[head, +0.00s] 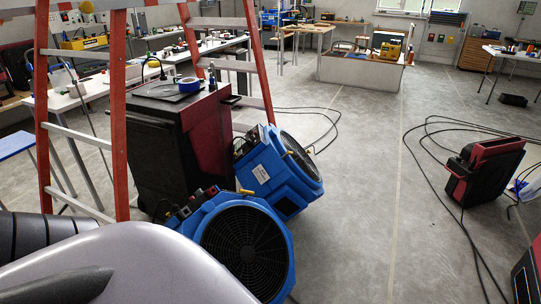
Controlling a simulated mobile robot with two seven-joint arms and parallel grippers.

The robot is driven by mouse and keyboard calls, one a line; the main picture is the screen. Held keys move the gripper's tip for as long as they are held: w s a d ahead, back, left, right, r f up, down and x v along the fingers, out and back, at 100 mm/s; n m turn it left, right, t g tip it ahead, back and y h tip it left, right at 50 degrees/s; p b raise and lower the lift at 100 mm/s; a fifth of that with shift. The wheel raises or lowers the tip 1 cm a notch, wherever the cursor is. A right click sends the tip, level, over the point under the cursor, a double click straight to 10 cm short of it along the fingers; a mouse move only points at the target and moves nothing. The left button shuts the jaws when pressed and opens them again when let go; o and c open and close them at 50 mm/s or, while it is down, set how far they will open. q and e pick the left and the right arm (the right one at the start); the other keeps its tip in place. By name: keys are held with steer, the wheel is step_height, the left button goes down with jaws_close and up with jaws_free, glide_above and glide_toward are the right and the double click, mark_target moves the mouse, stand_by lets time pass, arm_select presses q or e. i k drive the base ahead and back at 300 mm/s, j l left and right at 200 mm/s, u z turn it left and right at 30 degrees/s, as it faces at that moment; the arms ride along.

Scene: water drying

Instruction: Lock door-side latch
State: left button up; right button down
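No door and no latch that I can make out show in the head view. Neither of my grippers can be seen. Large grey and black parts of my own body fill the lower left corner and hide what lies behind them.
An orange stepladder (117,110) straddles a black and red machine (160,150) at left. Two blue fans (243,250) (268,172) stand beside it. Another red and black machine (486,172) stands at right among black cables (428,165). The middle floor (365,200) is clear.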

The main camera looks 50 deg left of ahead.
mark_target(247, 193)
steer(key=i+l, duration=0.25)
steer(key=i, duration=0.2)
steer(key=i+l+u, duration=0.1)
steer(key=i, duration=0.4)
steer(key=i+u, duration=0.5)
steer(key=i+l+u, duration=0.15)
steer(key=u, duration=0.3)
steer(key=i+u, duration=0.2)
steer(key=u, duration=0.15)
steer(key=i+l+u, duration=0.2)
steer(key=u, duration=0.15)
steer(key=i+l+u, duration=0.15)
steer(key=u, duration=0.2)
steer(key=i+l+u, duration=0.1)
steer(key=u, duration=0.25)
steer(key=i+l+u, duration=0.15)
steer(key=u, duration=0.25)
steer(key=l+u, duration=0.15)
steer(key=u, duration=0.2)
steer(key=i+l+u, duration=0.2)
steer(key=u, duration=0.3)
steer(key=i+l+u, duration=0.1)
steer(key=l+u, duration=0.7)
steer(key=u, duration=0.2)
steer(key=i, duration=0.05)
